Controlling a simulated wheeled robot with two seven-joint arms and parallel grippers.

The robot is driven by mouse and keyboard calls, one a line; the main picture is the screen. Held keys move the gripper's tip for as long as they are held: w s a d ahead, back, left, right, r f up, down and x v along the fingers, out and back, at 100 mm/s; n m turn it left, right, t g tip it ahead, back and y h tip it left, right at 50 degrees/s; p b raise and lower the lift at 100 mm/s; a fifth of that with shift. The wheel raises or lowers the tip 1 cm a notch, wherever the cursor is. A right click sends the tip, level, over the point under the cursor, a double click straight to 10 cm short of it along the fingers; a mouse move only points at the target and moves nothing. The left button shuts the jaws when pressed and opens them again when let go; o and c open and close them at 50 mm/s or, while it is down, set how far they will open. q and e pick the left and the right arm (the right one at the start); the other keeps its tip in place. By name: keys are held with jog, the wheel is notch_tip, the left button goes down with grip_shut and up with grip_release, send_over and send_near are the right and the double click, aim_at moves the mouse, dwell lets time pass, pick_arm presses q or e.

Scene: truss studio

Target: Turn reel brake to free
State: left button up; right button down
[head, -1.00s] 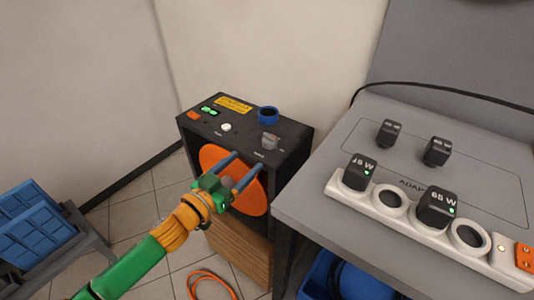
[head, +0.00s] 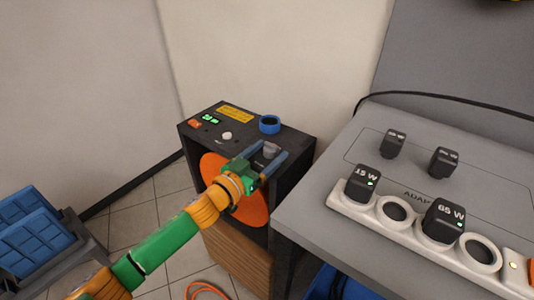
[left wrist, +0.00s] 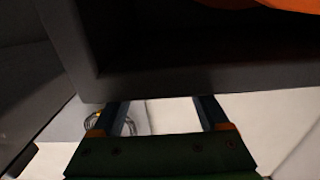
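The small grey knob (head: 271,149), which I take for the reel brake, stands on the sloping top of a dark reel box (head: 297,149). The orange reel (head: 250,208) sits in the box's front. My left gripper (head: 273,150) is open, its two blue-grey fingers apart. In the head view the fingertips lie on either side of the knob; I cannot tell whether they touch it. In the left wrist view the gripper (left wrist: 165,103) has a clear gap between its fingers, and the box's dark edge (left wrist: 190,72) crosses their tips. The knob does not show there. My right gripper is not in view.
The box top also carries a blue ring (head: 270,124), a white button (head: 227,136) and a yellow label (head: 235,114). A grey bench (head: 310,218) with a white power strip (head: 362,209) stands close on the right. Blue crates (head: 35,240) are at left.

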pick_arm(q)
grip_shut()
jog(key=shift+s+d+n+t+y, duration=0.15)
jog(key=shift+d+n+t+y, duration=0.1)
jog(key=shift+n+t+y, duration=0.2)
jog(key=shift+f+n+t+y+b, duration=0.2)
jog(key=shift+n+t+y+b, duration=0.4)
jog(key=shift+y, duration=0.25)
jog(key=n+y+b, duration=0.1)
jog(key=y, duration=0.1)
jog(key=shift+n+t+y+b, duration=0.3)
jog(key=shift+n+t, duration=0.05)
jog(key=shift+r+n+y+b, duration=0.15)
jog(key=shift+n+y+b, duration=0.15)
jog(key=shift+y, duration=0.2)
jog(key=shift+r, duration=0.1)
jog(key=shift+o, duration=0.2)
grip_release()
